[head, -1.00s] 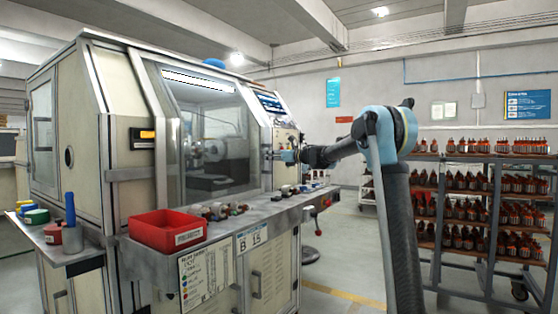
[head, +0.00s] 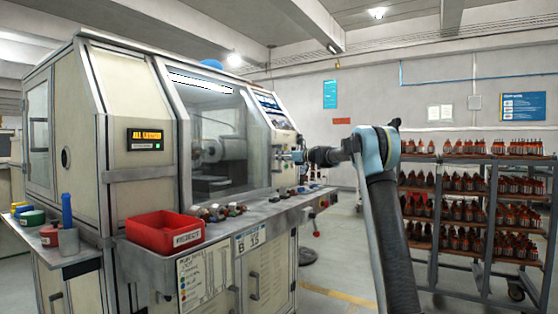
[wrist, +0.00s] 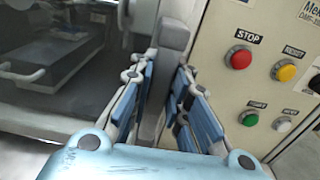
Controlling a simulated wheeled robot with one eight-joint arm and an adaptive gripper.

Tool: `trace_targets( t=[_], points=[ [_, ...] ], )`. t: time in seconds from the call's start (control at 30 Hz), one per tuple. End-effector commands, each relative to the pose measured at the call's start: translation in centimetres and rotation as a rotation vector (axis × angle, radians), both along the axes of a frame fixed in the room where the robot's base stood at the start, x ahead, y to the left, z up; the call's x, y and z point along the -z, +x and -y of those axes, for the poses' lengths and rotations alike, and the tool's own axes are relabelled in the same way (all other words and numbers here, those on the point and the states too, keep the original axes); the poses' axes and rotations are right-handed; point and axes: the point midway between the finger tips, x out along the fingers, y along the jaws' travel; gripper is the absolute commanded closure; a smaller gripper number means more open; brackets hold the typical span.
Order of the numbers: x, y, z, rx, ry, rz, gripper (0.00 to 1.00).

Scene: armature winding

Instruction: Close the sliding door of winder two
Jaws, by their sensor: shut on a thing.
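The sliding door (head: 222,135) of the winder is a framed clear panel in the machine's front. It spans the opening, its right edge close to the control panel (head: 284,125); any thin gap there is too small to tell. Through it a grey chuck shows inside. My gripper (head: 284,156) is at the door's right edge. In the wrist view, the blue fingers of my gripper (wrist: 162,95) are shut on the upright grey door handle (wrist: 174,40), one finger on each side. The handle's lower part is hidden between the fingers.
Beside the handle are a red stop button (wrist: 241,58), a yellow button (wrist: 286,71) and a green button (wrist: 249,117). A red bin (head: 163,229) and small parts sit on the front ledge. Racks of armatures (head: 470,200) stand right.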

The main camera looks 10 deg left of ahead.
Motion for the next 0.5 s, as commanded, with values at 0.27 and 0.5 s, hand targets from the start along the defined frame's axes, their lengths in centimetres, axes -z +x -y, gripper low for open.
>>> trace_targets(
  t=[0.27,0.5],
  points=[
    [-0.12,0.62,0.74,0.018,0.002,0.0,0.63],
    [-0.09,0.4,0.55,0.013,0.001,0.0,0.63]
  ],
)
